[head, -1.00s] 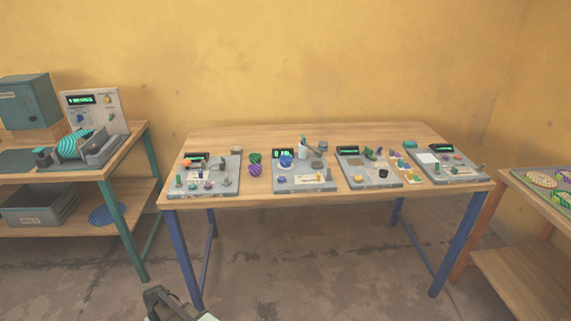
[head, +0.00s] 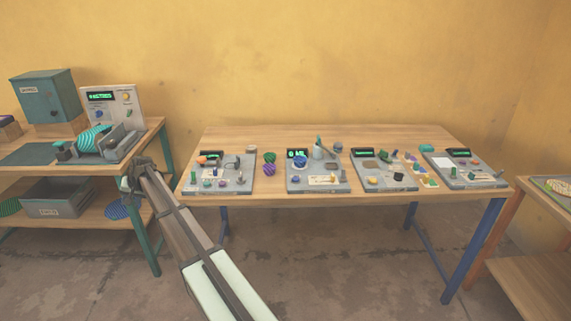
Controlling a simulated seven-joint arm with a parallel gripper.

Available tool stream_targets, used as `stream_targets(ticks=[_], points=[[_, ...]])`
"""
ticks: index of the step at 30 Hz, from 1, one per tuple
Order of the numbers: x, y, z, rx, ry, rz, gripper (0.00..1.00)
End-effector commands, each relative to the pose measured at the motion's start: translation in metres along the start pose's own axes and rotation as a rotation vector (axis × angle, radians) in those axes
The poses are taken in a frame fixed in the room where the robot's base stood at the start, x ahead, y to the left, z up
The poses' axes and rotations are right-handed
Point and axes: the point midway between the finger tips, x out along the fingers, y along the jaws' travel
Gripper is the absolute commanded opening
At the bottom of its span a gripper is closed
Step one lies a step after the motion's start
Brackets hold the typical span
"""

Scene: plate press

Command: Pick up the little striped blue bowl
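A small blue round thing (head: 299,163), perhaps the little striped blue bowl, sits on the second grey panel from the left (head: 318,185) on the middle table. It is too small for me to make out stripes. A flat, round, blue striped piece (head: 118,208) lies on the lower shelf of the left bench, partly behind my arm. My gripper (head: 130,182) is at the left bench's front edge in the picture, far left of the small blue thing. Its fingers are too small and dark to tell open from shut.
A green striped piece (head: 269,157) and a purple striped piece (head: 268,169) stand between the first two panels. Several panels with knobs and loose parts line the middle table (head: 240,140). A teal striped piece (head: 95,139) sits in the left bench's machine.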

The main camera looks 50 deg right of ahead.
Motion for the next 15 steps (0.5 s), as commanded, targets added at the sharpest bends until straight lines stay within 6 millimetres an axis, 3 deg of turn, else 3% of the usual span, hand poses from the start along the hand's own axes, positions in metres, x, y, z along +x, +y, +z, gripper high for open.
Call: stream_targets(ticks=[1,3,6,9,15], points=[[-0.023,0.005,-0.033,0.022,0.023,-0.003,0.38],[-0.056,0.020,-0.069,0.054,0.046,-0.001,0.38],[-0.098,0.053,-0.107,0.097,0.062,0.017,0.38],[-0.135,0.094,-0.134,0.139,0.070,0.043,0.38],[-0.203,0.185,-0.167,0.223,0.064,0.106,0.38]])
